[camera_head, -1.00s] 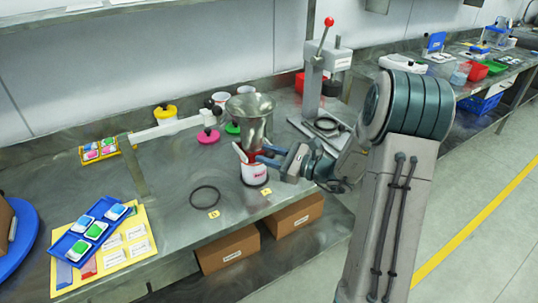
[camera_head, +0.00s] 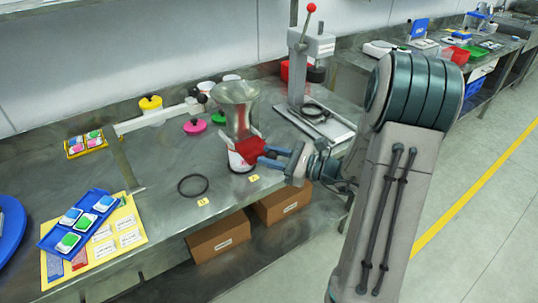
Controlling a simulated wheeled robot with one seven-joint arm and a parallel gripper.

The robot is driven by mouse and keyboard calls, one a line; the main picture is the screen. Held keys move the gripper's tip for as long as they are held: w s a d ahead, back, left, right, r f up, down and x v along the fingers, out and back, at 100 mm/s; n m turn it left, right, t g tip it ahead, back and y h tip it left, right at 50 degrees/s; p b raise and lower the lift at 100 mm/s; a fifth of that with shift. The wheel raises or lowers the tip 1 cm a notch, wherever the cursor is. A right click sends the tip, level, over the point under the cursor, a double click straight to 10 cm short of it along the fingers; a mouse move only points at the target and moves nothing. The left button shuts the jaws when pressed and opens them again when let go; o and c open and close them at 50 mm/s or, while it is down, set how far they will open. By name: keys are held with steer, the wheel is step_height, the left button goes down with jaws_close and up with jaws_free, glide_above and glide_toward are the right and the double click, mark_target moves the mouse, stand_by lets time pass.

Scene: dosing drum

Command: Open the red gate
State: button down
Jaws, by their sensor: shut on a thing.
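The red gate (camera_head: 250,149) shows as a flat red plate under the metal hopper (camera_head: 237,105), sticking out toward my gripper. My gripper (camera_head: 264,156) comes in from the right, and its blue fingers are shut on the near edge of the red gate. A white cup with a red band (camera_head: 239,163) stands below the hopper and is partly hidden by the gate. The inside of the hopper's outlet is hidden.
A press with a red-knobbed lever (camera_head: 306,45) stands to the right behind. A black ring (camera_head: 193,185) lies left of the cup. A pink lid (camera_head: 195,127), a yellow-lidded jar (camera_head: 151,106) and a blue tray (camera_head: 82,220) are on the bench. Cardboard boxes (camera_head: 218,236) sit below.

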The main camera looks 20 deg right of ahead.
steer(key=c, duration=1.1)
jaws_free()
steer(key=shift+s, duration=0.2)
steer(key=shift+d, duration=0.15)
steer(key=b+v, duration=0.1)
steer(key=v, duration=1.2)
steer(key=shift+s+d, duration=0.2)
steer(key=shift+s, duration=0.1)
steer(key=s+a+n+g+h, duration=0.2)
steer(key=s+a+n+g, duration=0.25)
steer(key=a+n, duration=0.2)
steer(key=s+a+n+g+h, duration=0.2)
steer(key=s+a+n+g, duration=0.3)
steer(key=a, duration=0.3)
steer(key=s+r+n+h, duration=0.1)
steer(key=n+h, duration=0.2)
steer(key=n, duration=0.1)
steer(key=s+r+n+t+h+p, duration=0.1)
steer(key=n+h, duration=0.2)
steer(key=s+d+r+n+h+p, duration=0.1)
steer(key=n+h, duration=0.3)
steer(key=shift+r+n, duration=0.2)
steer(key=shift+n, duration=0.15)
